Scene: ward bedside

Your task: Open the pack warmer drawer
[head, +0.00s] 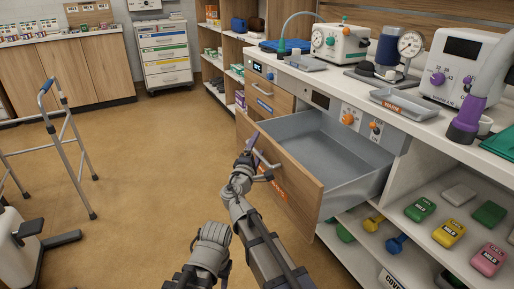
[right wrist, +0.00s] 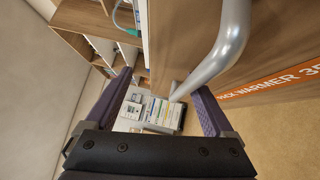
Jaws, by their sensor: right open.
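The pack warmer drawer (head: 292,180) has a wooden front and a grey inner tray. It stands pulled well out of the counter in the head view, and its tray looks empty. Its curved metal handle (head: 266,160) is on the front, above an orange label. My right gripper (head: 255,158) is at the handle with its jaws open. In the right wrist view the handle (right wrist: 216,52) comes down between the two open fingers (right wrist: 160,105), nearer the right one. I cannot tell whether a finger touches it. My left gripper cannot be made out.
A closed wooden drawer (head: 264,104) is left of the open one. The counter above holds a tray (head: 398,103) and several devices. Open shelves with coloured packs (head: 449,233) are at the lower right. A walker (head: 75,150) stands at left; the floor between is clear.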

